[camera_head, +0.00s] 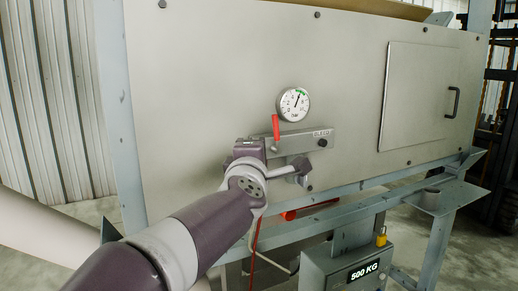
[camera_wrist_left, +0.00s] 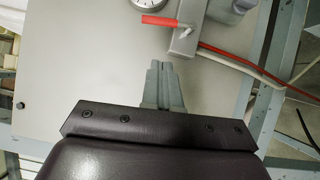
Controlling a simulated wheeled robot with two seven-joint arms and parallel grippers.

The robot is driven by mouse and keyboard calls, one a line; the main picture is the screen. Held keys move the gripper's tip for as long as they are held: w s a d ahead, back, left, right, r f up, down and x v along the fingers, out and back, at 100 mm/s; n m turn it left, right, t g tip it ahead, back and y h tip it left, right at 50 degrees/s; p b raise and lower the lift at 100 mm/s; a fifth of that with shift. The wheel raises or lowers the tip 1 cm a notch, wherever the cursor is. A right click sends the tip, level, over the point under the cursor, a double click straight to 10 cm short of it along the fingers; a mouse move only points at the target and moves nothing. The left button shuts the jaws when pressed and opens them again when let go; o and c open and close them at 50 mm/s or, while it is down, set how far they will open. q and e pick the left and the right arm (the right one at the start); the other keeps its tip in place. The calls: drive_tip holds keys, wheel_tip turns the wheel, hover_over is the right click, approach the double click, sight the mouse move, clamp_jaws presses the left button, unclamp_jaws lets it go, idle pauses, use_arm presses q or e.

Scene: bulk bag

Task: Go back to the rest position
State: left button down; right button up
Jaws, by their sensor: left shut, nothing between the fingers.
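My left arm (camera_head: 190,230) reaches up from the lower left of the head view, its wrist (camera_head: 248,180) in front of the grey panel. In the head view my left fingers are hidden. In the left wrist view my left gripper (camera_wrist_left: 163,82) shows its two grey fingers shut together, with nothing between them. The fingertips are below and apart from a red lever, which shows in the wrist view (camera_wrist_left: 160,20) and in the head view (camera_head: 276,127). My right gripper is not in view.
A large grey panel (camera_head: 200,80) fills the background, with a round gauge (camera_head: 293,104) and a labelled valve block (camera_head: 315,139). A handled door (camera_head: 425,100) is at right. Hoses (camera_wrist_left: 250,62) run near the valve.

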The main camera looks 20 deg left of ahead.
use_arm(q)
drive_tip(key=s+d+f+m+g+h, duration=0.25)
drive_tip(key=f+m, duration=0.25)
drive_tip(key=f, duration=0.4)
drive_tip(key=s+d+f+m+g+h+b, duration=0.1)
drive_tip(key=s+d+f+m+g, duration=0.15)
drive_tip(key=f+m, duration=0.45)
drive_tip(key=s+d+f+m+g+h, duration=0.2)
drive_tip(key=f+m+g, duration=0.15)
drive_tip(key=f, duration=0.75)
drive_tip(key=s+f+m+g+b, duration=0.2)
drive_tip(key=s+f+m+g, duration=0.4)
drive_tip(key=s+f, duration=1)
wheel_tip(320, 180, down, 3)
drive_tip(key=shift+s+a+f+g+y, duration=0.1)
drive_tip(key=shift+s+a+g+y, duration=0.25)
drive_tip(key=shift+g, duration=0.7)
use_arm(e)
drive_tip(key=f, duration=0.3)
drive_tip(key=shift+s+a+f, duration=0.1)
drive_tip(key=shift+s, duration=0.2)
